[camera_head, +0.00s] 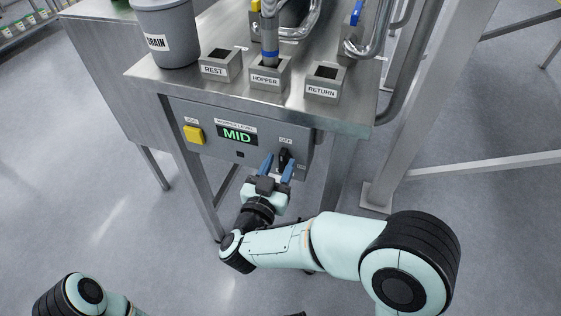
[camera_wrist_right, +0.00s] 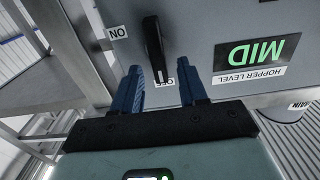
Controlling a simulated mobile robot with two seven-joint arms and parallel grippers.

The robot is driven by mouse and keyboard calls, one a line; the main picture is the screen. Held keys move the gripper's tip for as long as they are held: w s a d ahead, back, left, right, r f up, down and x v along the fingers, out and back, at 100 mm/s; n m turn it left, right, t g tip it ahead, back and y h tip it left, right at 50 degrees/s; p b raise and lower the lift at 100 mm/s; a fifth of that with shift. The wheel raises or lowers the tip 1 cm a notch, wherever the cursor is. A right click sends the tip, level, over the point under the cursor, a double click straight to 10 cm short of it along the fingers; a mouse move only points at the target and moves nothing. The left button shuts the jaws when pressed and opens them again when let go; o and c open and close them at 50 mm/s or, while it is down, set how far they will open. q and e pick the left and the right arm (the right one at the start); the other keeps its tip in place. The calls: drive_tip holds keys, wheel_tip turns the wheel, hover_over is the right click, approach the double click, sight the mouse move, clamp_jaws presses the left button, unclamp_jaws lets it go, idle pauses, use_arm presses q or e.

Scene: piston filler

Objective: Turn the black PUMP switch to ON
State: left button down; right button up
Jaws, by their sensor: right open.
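The black PUMP switch (camera_head: 284,155) is on the right part of the grey control panel (camera_head: 221,145). In the right wrist view, turned upside down, the switch knob (camera_wrist_right: 153,50) lies roughly in line with the OFF label (camera_wrist_right: 163,82). The ON label (camera_wrist_right: 117,32) is off to its side. My right gripper (camera_head: 278,167) is open in front of the switch. Its two blue fingers (camera_wrist_right: 162,72) are apart, with the knob's OFF end seen between them; contact cannot be made out. My left gripper is out of view.
The panel also has a yellow button (camera_head: 193,134) and a hopper level display (camera_head: 237,135) reading MID. Above are the steel table (camera_head: 165,80), a DRAIN bucket (camera_head: 168,40) and REST, HOPPER and RETURN holders (camera_head: 323,88). A frame post (camera_head: 423,100) stands to the right.

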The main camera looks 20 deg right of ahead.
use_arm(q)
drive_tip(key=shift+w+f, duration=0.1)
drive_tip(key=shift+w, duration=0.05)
use_arm(e)
drive_tip(key=shift+x, duration=0.85)
clamp_jaws()
